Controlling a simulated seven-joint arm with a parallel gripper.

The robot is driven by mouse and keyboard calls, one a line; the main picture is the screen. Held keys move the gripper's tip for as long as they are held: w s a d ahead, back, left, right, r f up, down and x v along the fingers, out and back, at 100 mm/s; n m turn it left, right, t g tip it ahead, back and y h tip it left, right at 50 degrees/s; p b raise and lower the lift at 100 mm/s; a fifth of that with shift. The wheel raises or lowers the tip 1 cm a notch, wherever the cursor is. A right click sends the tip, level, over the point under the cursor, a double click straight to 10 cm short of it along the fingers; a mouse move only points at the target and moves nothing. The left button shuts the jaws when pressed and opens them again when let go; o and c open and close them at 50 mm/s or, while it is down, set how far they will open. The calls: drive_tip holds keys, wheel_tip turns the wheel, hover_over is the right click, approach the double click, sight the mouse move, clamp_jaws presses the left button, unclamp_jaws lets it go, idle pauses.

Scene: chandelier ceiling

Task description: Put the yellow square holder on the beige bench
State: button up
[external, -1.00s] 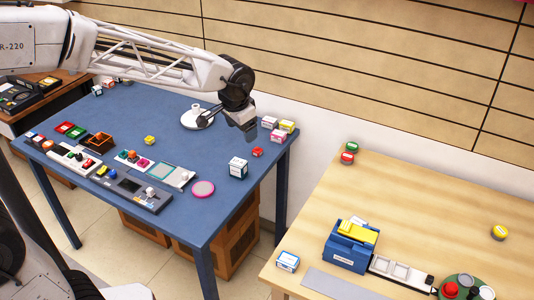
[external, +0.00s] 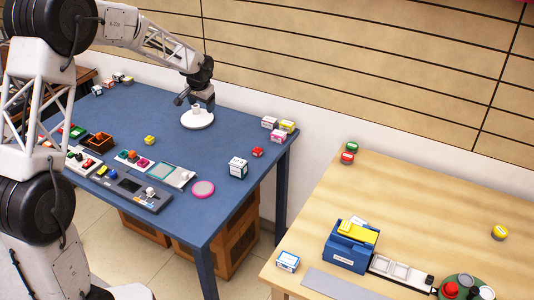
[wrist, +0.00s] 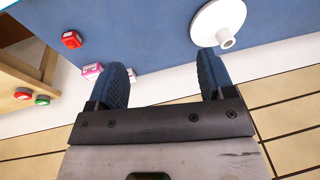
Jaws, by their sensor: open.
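A small yellow block (external: 149,140) sits on the blue table (external: 225,130), left of the white round stand (external: 197,119); it is too small to tell whether it is a square holder. A larger yellow piece (external: 357,232) lies on top of a blue box (external: 348,252) on the beige bench (external: 430,215) at the right. My gripper (external: 203,104) is over the back of the blue table, by the white stand. In the wrist view my gripper (wrist: 163,72) is open, with nothing between its fingers. The yellow block is not in the wrist view.
Small boxes (external: 277,128) and a red block (external: 257,152) stand near the table's right end. Several panels and devices line its front left. A gap separates the table from the bench. The bench's middle is clear.

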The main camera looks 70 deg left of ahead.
drive_tip(key=s+a+f+n, duration=0.4)
drive_tip(key=s+a+f, duration=0.25)
drive_tip(key=s, duration=0.35)
drive_tip(key=n+h, duration=0.1)
drive_tip(key=n, duration=0.4)
hover_over(149, 137)
drive_tip(key=shift+g, duration=0.3)
drive_tip(key=f, duration=0.5)
drive_tip(key=shift+d, duration=0.35)
drive_tip(key=shift+a+f, duration=0.2)
drive_tip(key=shift+f, duration=1)
drive_tip(key=shift+f, duration=0.15)
drive_tip(key=shift+a+f, duration=0.2)
drive_tip(key=shift+f, duration=1.05)
drive_tip(key=shift+a+f, duration=0.15)
drive_tip(key=shift+f, duration=1.05)
